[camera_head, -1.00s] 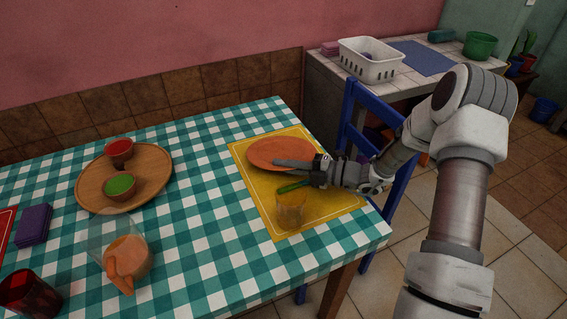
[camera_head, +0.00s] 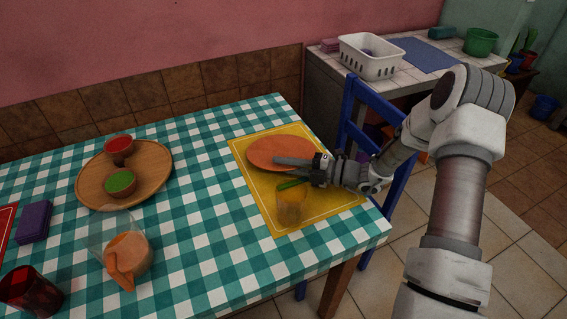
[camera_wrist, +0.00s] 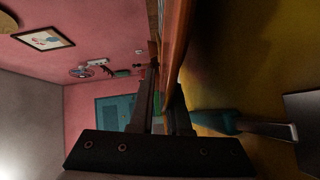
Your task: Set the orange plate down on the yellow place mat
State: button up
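The orange plate (camera_head: 272,149) is over the back part of the yellow place mat (camera_head: 328,207), roughly level. I cannot tell whether its underside touches the mat. My gripper (camera_head: 290,162) is at the plate's near right rim, one finger showing above it. In the wrist view my gripper (camera_wrist: 164,100) has its fingers close together on either side of the orange plate (camera_wrist: 176,50), seen edge-on. The yellow mat (camera_wrist: 235,60) shows to the right of the plate there. The gripper hides part of the rim.
A clear glass (camera_head: 292,206) and a green-handled utensil (camera_head: 291,185) are on the mat, close to my gripper. A wooden tray (camera_head: 88,187) with two bowls and an orange-filled jug (camera_head: 130,255) stand left. A blue chair (camera_head: 350,125) is beside the table (camera_head: 225,235).

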jog(key=o, duration=0.3)
jog(key=p+v, duration=0.3)
jog(key=v, duration=1.4)
jog(key=shift+d, duration=0.15)
